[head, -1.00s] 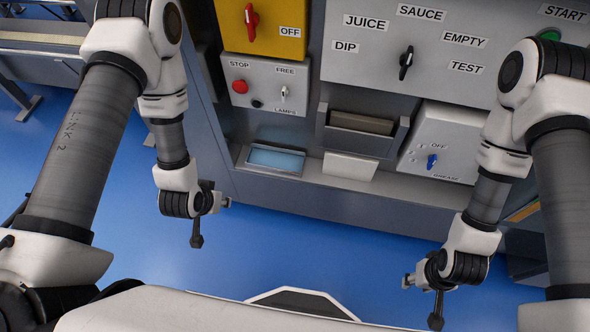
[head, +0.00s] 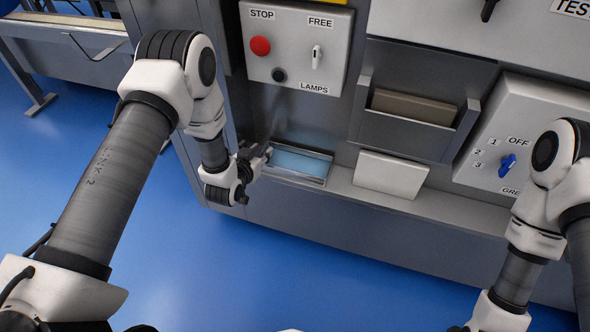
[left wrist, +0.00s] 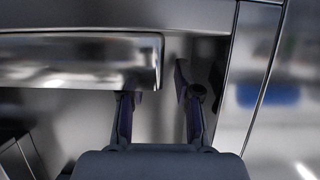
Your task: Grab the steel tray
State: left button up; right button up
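The steel tray (head: 298,178) is a shallow metal tray with a light blue inside, on the ledge at the foot of the machine. My left gripper (head: 262,153) is at the tray's left end in the head view. In the left wrist view, a shiny steel wall (left wrist: 80,62), apparently the tray's, fills the upper left. There my left gripper (left wrist: 160,86) has its two fingers well apart. The left finger's tip is at the wall's lower right corner, the other is off to its right; contact cannot be told. My right gripper is outside the head view.
A panel with a red stop button (head: 260,46) is above the tray. A slotted bin (head: 405,132) and a pale sloped block (head: 390,174) are to its right, then a box with a blue knob (head: 507,164). Blue floor (head: 250,270) is clear in front.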

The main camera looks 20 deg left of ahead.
pick_arm(q)
jog(key=shift+w+f, duration=0.25)
jog(key=shift+w, duration=0.35)
grip_shut()
jog(key=shift+r, duration=0.15)
